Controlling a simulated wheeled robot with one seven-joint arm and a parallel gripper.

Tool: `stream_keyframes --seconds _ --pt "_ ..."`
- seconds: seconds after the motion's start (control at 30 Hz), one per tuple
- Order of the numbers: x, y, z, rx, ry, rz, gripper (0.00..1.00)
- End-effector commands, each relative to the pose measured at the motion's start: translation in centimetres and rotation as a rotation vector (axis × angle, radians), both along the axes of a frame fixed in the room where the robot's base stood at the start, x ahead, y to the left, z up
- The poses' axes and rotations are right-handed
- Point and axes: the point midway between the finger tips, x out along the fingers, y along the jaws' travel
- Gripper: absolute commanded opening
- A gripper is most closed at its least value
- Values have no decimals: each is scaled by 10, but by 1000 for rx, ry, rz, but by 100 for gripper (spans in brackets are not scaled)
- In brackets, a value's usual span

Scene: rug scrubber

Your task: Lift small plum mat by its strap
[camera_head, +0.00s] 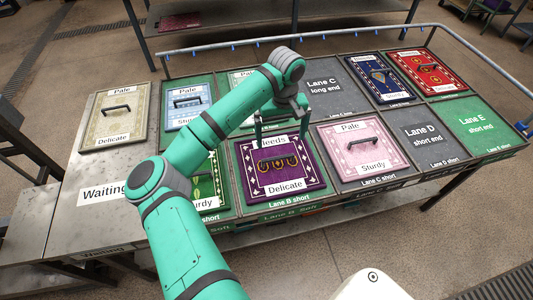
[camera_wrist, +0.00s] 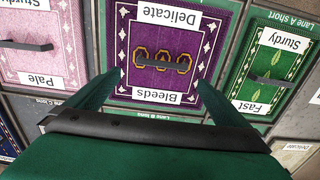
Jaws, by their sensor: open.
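The small plum mat (camera_head: 245,180) lies flat in the Lane B short bay, with white star borders and labels reading "Bleeds" and "Delicate". It also shows in the wrist view (camera_wrist: 195,97). Its dark strap (camera_head: 277,163) runs across gold ring motifs in the middle of the mat; in the wrist view the strap (camera_wrist: 164,66) lies between my fingers in the picture. My gripper (camera_head: 281,140) is open and empty, above the mat's far part. In the wrist view my gripper (camera_wrist: 162,82) has its two fingers spread on either side of the mat. I see no contact with the strap.
A pink mat (camera_head: 384,165) lies to the right and a green mat (camera_head: 221,195) to the left, partly behind my arm. Several strapped mats lie around them. Lane D (camera_head: 420,150) and Lane E (camera_head: 478,140) short bays are bare. A blue-clipped rail (camera_head: 345,32) runs behind.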

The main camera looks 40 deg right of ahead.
Motion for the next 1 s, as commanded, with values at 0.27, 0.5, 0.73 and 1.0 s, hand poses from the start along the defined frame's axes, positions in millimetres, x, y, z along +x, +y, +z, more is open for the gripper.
stream_keyframes --seconds 0.27,0.5,0.73,1.0 --pt "1 3 -33 1 2 4 100" --pt "1 2 -55 -1 0 4 100" --pt "-3 5 -78 2 0 0 100" --pt "-6 3 -106 0 0 -4 100"
